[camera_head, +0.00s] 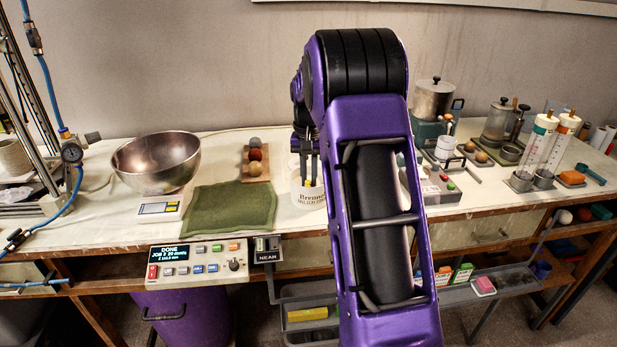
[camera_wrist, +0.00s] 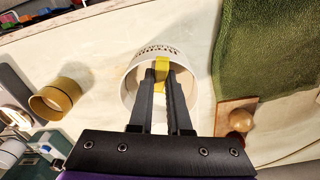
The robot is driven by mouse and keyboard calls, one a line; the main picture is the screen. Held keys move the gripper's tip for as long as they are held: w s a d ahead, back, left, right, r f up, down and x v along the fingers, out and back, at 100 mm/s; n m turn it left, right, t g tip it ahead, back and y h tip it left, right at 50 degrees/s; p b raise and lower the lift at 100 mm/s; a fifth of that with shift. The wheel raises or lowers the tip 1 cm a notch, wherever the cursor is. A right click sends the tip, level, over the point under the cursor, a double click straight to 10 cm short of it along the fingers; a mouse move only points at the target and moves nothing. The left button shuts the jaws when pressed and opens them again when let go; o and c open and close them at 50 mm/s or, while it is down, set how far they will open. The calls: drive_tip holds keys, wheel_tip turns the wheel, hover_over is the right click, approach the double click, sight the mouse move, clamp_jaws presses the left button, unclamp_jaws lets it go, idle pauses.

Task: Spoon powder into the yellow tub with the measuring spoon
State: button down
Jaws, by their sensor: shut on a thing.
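My gripper (camera_wrist: 163,72) points down into a white tub with printed lettering (camera_wrist: 132,83). It is shut on a narrow yellow piece (camera_wrist: 161,66), which looks like the measuring spoon's handle; no spoon bowl can be made out. In the head view, my gripper (camera_head: 308,182) reaches into the same white tub (camera_head: 309,199), partly covered by my arm. An ochre-yellow tub (camera_wrist: 58,98) stands apart, left of the white one in the wrist view. My arm seems to hide it in the head view. I cannot make out powder in either tub.
A steel bowl (camera_head: 157,163), a small scale (camera_head: 158,208) and a green cloth (camera_head: 230,208) lie to the left. A wooden block with balls (camera_head: 256,172) stands behind the cloth. Pots, glass cylinders (camera_head: 537,150) and a teal scoop-like tool (camera_head: 590,173) crowd the right.

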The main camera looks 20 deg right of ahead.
wheel_tip(320, 180, up, 5)
drive_tip(key=p, duration=0.3)
drive_tip(key=shift+r+p, duration=0.45)
drive_tip(key=shift+r, duration=1)
drive_tip(key=shift+d, duration=0.1)
